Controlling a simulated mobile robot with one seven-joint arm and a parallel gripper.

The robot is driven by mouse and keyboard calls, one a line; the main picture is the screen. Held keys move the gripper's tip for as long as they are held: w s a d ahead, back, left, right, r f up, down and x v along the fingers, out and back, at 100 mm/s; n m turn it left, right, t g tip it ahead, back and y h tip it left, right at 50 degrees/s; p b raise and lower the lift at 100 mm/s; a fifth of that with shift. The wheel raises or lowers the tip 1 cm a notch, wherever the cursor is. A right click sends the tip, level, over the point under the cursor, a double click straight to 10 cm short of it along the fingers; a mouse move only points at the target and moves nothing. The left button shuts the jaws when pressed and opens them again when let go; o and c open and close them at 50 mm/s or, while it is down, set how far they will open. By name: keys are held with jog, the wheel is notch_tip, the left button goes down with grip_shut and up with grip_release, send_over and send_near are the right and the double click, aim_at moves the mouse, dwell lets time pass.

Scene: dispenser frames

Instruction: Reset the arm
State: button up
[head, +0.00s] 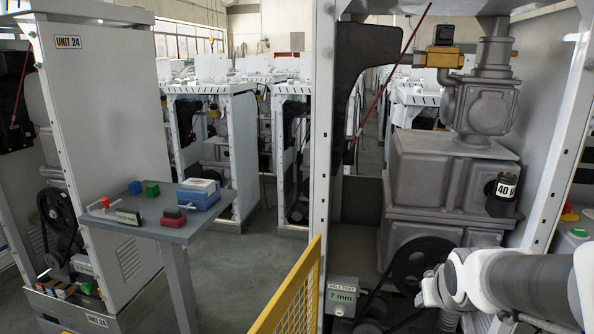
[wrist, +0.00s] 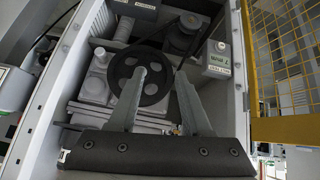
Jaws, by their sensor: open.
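My arm (head: 515,276) reaches in from the right edge of the head view, low in front of the open dispenser frame. Behind the fingers are a black belt pulley (wrist: 138,80) and grey machine housings inside the frame. I cannot tell the exact gap from the fingers to the pulley.
A yellow mesh guard (head: 290,290) stands left of the frame, near a belt test box (head: 342,296) marked 7 mm. A black filter (head: 502,194) sits on the machine. A grey side table (head: 190,228) holds a blue case (head: 198,196) and small blocks. Floor shows between.

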jog(key=s+a+r+n+g+y, duration=0.15)
jog(key=s+a+r, duration=0.35)
jog(key=s+a, duration=0.7)
notch_tip(320, 180, up, 18)
jog(key=s+d+p, duration=0.1)
jog(key=s+p, duration=0.1)
jog(key=p, duration=1.6)
jog(key=shift+s+d+r+y, duration=0.25)
jog(key=shift+s+y, duration=0.15)
jog(key=shift+y, duration=0.05)
jog(key=shift+g, duration=0.25)
